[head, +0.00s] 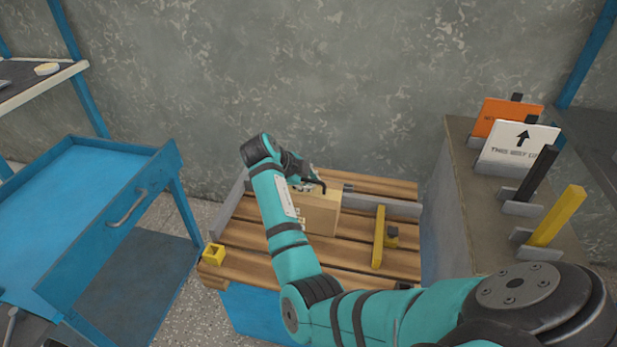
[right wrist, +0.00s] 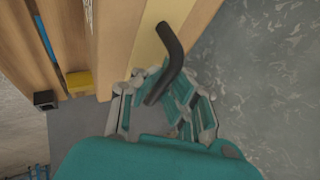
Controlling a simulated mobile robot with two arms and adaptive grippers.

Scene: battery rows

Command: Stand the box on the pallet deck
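A light-brown box (head: 322,214) is over the slatted wooden pallet deck (head: 345,253) in the head view, partly hidden behind my right arm. Whether its underside touches the slats is not clear. My right gripper (head: 305,181) is at the box's upper end. In the right wrist view, its fingers (right wrist: 165,92) are spread on either side of a gap, close to the end of the box (right wrist: 145,35). A black bent bar (right wrist: 172,55) crosses in front of this end. Whether the fingers press on the box cannot be told. My left gripper is not in view.
Grey rails (head: 400,207) edge the deck. A yellow bar (head: 378,238) stands right of the box, and a yellow block (head: 213,254) is at the front left corner. A blue cart (head: 90,190) is left. A ledge (head: 462,160) with signs (head: 519,146) is right.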

